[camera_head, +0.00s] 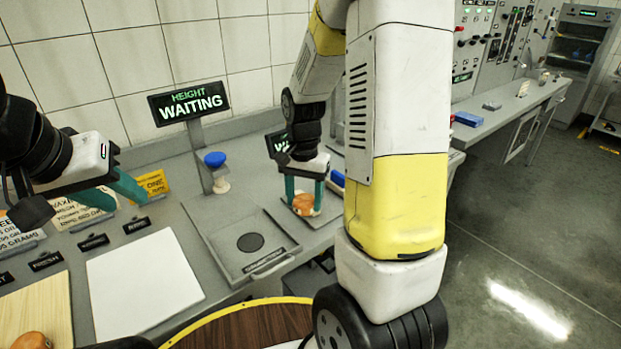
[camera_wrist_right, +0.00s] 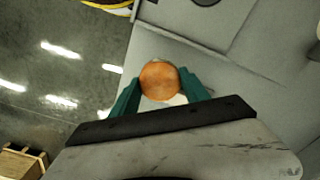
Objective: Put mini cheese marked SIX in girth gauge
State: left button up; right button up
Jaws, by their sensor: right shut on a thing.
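My right gripper (camera_head: 304,192) is shut on a small orange-brown cheese wheel (camera_head: 303,206), held between its two teal fingers. The right wrist view also shows the cheese (camera_wrist_right: 160,80) between the fingertips; no marking on it is readable. The cheese is over a station on the grey bench, right of the height station; I cannot tell if it touches the surface. A second dark sign (camera_head: 277,143) stands behind my right gripper, mostly hidden, so I cannot read whether this is the girth gauge. My left gripper (camera_head: 112,192) is open and empty, above the bench at left.
A sign reading HEIGHT WAITING (camera_head: 188,102) stands by a blue-topped post (camera_head: 215,160) and a grey plate with a dark disc (camera_head: 222,262). A white board (camera_head: 145,285) and a wooden board (camera_head: 40,310) with another cheese (camera_head: 32,341) lie at left.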

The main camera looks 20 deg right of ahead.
jog(key=w+d, duration=0.2)
jog(key=w, duration=0.1)
jog(key=w+d, duration=0.2)
jog(key=d, duration=0.1)
jog(key=w+d+f, duration=0.1)
jog(key=w+d, duration=0.2)
jog(key=shift+w+d, duration=0.15)
jog(key=shift+w, duration=0.15)
jog(key=shift+f, duration=1.8)
jog(key=shift+f, duration=0.15)
jog(key=o, duration=1.4)
